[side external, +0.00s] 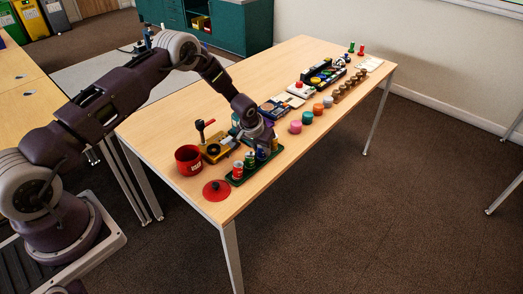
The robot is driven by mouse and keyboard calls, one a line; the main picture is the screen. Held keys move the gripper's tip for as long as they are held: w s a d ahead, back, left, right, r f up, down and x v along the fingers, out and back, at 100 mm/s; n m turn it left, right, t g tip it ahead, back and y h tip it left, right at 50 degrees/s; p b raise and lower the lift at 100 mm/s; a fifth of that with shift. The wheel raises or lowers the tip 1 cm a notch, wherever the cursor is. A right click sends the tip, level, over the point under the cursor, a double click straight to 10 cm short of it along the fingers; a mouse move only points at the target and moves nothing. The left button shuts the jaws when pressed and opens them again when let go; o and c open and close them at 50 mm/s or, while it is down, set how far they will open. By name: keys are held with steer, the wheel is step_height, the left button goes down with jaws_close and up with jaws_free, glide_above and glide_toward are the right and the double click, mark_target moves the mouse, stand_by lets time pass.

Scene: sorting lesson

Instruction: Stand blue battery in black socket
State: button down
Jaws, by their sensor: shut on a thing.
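A dark green tray (233,181) stands near the front end of the table with small upright cylinders in it. A red battery (237,171) and a green battery (249,160) stand in its nearer part. The blue battery (261,155) is farther along, upright, directly under my gripper (263,148). My gripper points down over the tray and is shut on the blue battery, whose top it hides. A yellowish piece (274,146) shows just right of the fingers. The black socket cannot be made out; the gripper and batteries cover that part of the tray.
A red mug (188,160), a flat red disc (216,190) and a yellow device with a lever (213,149) are close by. Coloured round pieces (307,118) and a row of brown knobs (348,86) run toward the far end. The table's front right edge is clear.

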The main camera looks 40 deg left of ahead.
steer(key=r, duration=0.9)
steer(key=shift+s+a+r, duration=0.25)
steer(key=shift+a+r, duration=0.05)
steer(key=shift+a, duration=0.1)
steer(key=s+a+n+y, duration=0.2)
steer(key=s+a+n, duration=0.2)
steer(key=s+a, duration=0.65)
steer(key=shift+n+g, duration=0.3)
steer(key=shift+s+x, duration=0.15)
steer(key=shift+x, duration=0.9)
steer(key=shift+s+x, duration=0.2)
steer(key=shift+x, duration=0.85)
steer(key=shift+s+x, duration=0.15)
steer(key=shift+x, duration=0.9)
steer(key=shift+a+f, duration=0.1)
steer(key=shift+f, duration=0.7)
steer(key=c, duration=1.4)
jaws_free()
steer(key=shift+o, duration=0.2)
steer(key=v, duration=1.1)
steer(key=shift+a, duration=0.2)
steer(key=shift+r, duration=0.1)
